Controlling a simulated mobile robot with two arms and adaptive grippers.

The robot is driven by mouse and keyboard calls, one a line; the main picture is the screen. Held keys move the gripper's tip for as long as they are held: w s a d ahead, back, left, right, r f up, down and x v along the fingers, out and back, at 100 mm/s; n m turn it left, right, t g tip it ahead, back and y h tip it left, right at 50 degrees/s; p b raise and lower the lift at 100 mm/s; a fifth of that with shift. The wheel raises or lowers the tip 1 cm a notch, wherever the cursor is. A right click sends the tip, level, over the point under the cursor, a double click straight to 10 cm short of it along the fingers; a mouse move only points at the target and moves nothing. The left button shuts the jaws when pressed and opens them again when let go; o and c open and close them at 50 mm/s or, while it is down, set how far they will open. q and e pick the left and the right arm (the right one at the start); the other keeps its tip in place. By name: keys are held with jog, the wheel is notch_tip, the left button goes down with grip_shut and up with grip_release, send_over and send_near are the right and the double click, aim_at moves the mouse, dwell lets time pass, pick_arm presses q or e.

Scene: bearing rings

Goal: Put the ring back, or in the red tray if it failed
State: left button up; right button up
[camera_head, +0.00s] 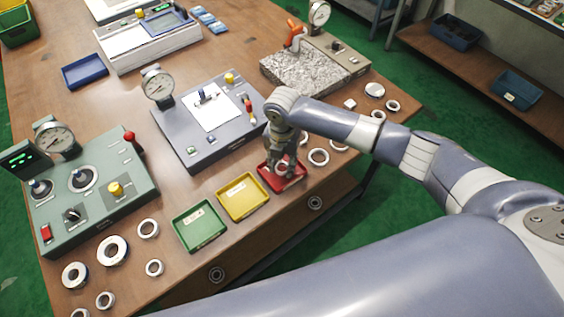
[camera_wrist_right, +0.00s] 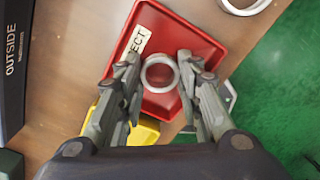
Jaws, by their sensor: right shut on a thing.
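My right gripper (camera_head: 282,163) is over the red tray (camera_head: 299,179) at the front edge of the table. In the wrist view, its two fingers (camera_wrist_right: 158,62) are shut on a small pale metal ring (camera_wrist_right: 159,90). The ring is over the red tray (camera_wrist_right: 195,35), whose label reads "...ECT". I cannot tell whether the ring touches the tray floor. My left gripper is not in view.
A yellow tray (camera_head: 243,213) and a green tray (camera_head: 218,232) stand left of the red one. Loose rings (camera_head: 318,157) lie close by on its right. A grey gauge device (camera_head: 185,140) stands behind, and a green panel (camera_head: 105,205) at left.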

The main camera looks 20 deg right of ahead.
jog(key=shift+w+f, duration=0.1)
jog(key=shift+f, duration=0.5)
jog(key=shift+f, duration=0.1)
jog(key=shift+f, duration=0.15)
jog(key=o, duration=0.8)
notch_tip(320, 180, up, 12)
jog(key=shift+r+b, duration=0.25)
jog(key=shift+b, duration=0.5)
